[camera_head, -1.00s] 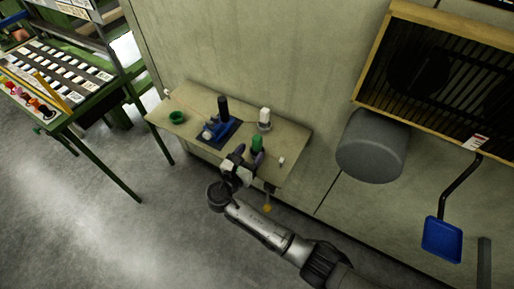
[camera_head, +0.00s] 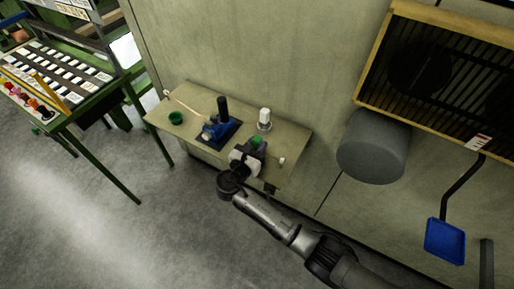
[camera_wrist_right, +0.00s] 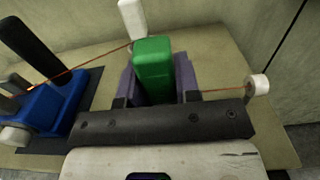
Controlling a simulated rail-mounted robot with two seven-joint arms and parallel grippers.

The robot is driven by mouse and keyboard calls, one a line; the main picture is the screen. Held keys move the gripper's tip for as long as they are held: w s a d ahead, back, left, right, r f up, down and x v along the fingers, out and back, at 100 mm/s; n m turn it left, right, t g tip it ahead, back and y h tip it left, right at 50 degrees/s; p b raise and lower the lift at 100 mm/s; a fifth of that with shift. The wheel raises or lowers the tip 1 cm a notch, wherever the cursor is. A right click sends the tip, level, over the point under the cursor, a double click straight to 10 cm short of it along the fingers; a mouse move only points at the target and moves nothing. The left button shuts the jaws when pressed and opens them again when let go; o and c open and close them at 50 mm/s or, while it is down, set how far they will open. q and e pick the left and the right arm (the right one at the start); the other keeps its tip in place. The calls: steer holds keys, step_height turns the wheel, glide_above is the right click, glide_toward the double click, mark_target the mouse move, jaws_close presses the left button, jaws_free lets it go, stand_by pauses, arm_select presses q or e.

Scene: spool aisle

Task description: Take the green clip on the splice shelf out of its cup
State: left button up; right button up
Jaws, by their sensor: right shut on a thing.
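The green clip (camera_head: 257,141) is upright near the front of the splice shelf (camera_head: 290,143). In the right wrist view the green clip (camera_wrist_right: 153,68) stands between the two purple fingers of my right gripper (camera_wrist_right: 156,82). In the head view my right gripper (camera_head: 253,149) is at the clip, reaching in from the front, and is shut on it. The clip's lower end and its cup are hidden behind the gripper, so I cannot tell how deep it sits. My left gripper is not in view.
A white clip (camera_head: 264,115) stands in a grey cup just behind. A blue tool with a black handle (camera_head: 222,106) is left of the gripper, and an empty green cup (camera_head: 176,118) farther left. An orange strand runs to a white spool (camera_wrist_right: 258,86).

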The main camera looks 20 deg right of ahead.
mark_target(260, 139)
steer(key=shift+c, duration=1)
steer(key=shift+r, duration=0.1)
steer(key=shift+r+p, duration=0.3)
steer(key=shift+r, duration=0.3)
steer(key=r, duration=0.1)
steer(key=r+p, duration=0.1)
steer(key=r, duration=0.1)
steer(key=shift+s+d+r, duration=0.25)
steer(key=shift+s, duration=0.05)
steer(key=s+d+r+p, duration=0.3)
steer(key=s+d+r, duration=0.3)
steer(key=s+d, duration=0.1)
steer(key=shift+s+d+p, duration=0.2)
steer(key=shift+d+p, duration=0.1)
steer(key=shift+d, duration=0.15)
